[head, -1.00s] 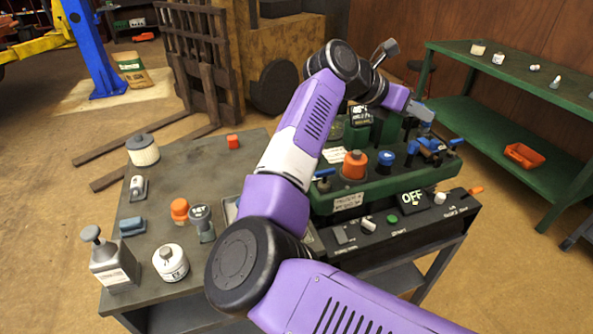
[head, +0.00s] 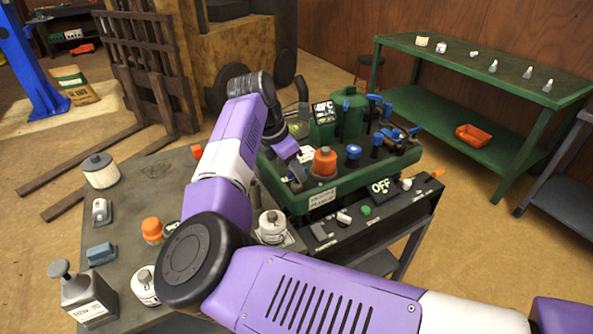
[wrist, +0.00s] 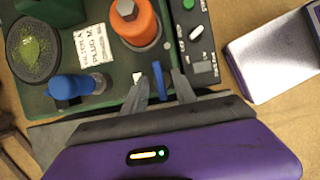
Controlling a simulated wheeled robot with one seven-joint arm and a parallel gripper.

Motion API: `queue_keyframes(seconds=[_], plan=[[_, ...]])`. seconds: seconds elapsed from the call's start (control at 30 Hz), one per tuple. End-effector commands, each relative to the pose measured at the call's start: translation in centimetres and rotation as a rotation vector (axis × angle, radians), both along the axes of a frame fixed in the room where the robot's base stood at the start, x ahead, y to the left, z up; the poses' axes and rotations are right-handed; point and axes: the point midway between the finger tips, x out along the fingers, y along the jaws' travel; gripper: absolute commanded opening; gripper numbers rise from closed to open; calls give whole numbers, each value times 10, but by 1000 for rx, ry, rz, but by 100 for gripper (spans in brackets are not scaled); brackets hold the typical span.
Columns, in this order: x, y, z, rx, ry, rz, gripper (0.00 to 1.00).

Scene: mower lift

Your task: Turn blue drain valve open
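In the wrist view, a thin upright blue lever (wrist: 158,80) stands at the edge of the green machine, between the two grey fingertips of my gripper (wrist: 162,84). The fingers are apart, with visible space on both sides of the lever. A second blue valve handle (wrist: 72,87) lies to the left on the green deck. No readable label shows which blue part is the drain valve. In the head view, my gripper (head: 298,160) is over the left end of the green machine (head: 355,185), and the lever there is hidden or too small to tell.
An orange plug (head: 325,162) stands close to my gripper, with blue caps (head: 353,152) to its right. More blue valves (head: 398,133) are at the machine's right end. A black panel (head: 385,205) reading OFF runs along the front. Bottles and caps stand on the grey bench (head: 140,210).

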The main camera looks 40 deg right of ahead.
Motion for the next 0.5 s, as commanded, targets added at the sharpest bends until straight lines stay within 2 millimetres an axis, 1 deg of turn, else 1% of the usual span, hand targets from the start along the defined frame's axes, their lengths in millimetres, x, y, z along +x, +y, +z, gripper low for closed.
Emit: queue_keyframes(seconds=[0.1,0.2,0.43,0.47,0.5], plan=[[-1,-4,-9,0,1,0,34],[-2,-5,-13,0,0,1,34],[-2,-5,-13,0,-1,1,34],[-2,-5,-13,0,-1,1,30],[-2,-5,-13,0,-1,1,22]])
